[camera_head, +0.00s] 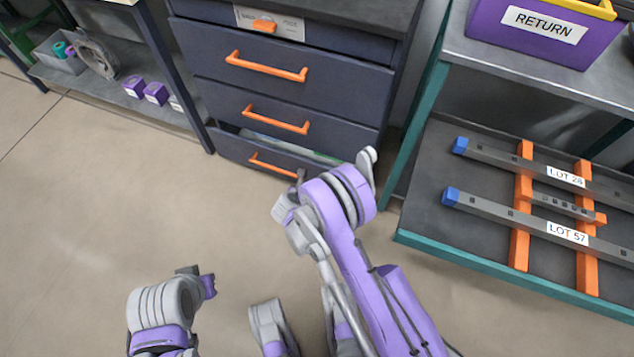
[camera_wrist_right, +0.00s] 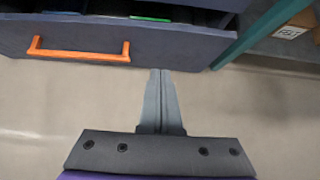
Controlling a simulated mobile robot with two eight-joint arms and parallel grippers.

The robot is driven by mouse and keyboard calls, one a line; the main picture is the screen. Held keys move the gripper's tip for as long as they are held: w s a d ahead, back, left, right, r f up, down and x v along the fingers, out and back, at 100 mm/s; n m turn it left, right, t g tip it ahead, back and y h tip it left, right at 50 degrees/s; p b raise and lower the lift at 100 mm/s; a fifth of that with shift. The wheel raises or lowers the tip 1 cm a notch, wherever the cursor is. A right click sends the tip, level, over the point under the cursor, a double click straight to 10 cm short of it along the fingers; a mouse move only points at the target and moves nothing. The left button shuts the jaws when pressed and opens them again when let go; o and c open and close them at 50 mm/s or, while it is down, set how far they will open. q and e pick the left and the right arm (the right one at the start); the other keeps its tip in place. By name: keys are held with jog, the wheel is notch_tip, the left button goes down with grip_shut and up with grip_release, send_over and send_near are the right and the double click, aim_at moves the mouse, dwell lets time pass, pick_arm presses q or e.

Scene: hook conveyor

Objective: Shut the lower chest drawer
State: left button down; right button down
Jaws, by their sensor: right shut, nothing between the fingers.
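The lower chest drawer (camera_head: 229,146) is the bottom drawer of a dark blue chest and stands partly out, with its open top showing some contents. Its orange handle (camera_head: 272,166) is on the front, and the drawer front (camera_wrist_right: 75,42) also shows in the right wrist view. My right gripper (camera_wrist_right: 161,74) is shut and empty. Its fingertips point at the right end of the drawer front, just right of the handle, near the front's lower edge; whether they touch it I cannot tell. In the head view my right arm largely hides this gripper. My left gripper's fingers do not show.
The drawers above (camera_head: 280,85) look shut. A teal-framed rack (camera_head: 480,262) with barred parts stands close on the right, with a purple return bin (camera_head: 500,35) on top. A shelf (camera_head: 125,98) with small purple boxes is on the left. The floor before the chest is clear.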

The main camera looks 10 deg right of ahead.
aim_at(324, 170)
jog(key=b+x, duration=0.1)
jog(key=x, duration=0.2)
jog(key=r+b+x, duration=0.1)
jog(key=x, duration=0.3)
jog(key=w+d+x, duration=0.1)
jog(key=x, duration=0.2)
jog(key=shift+w+d+f+b, duration=0.1)
jog(key=shift+w+b, duration=0.15)
jog(key=shift+b, duration=0.15)
jog(key=shift+w+d, duration=0.35)
jog(key=shift+w, duration=0.15)
jog(key=shift+d, duration=0.1)
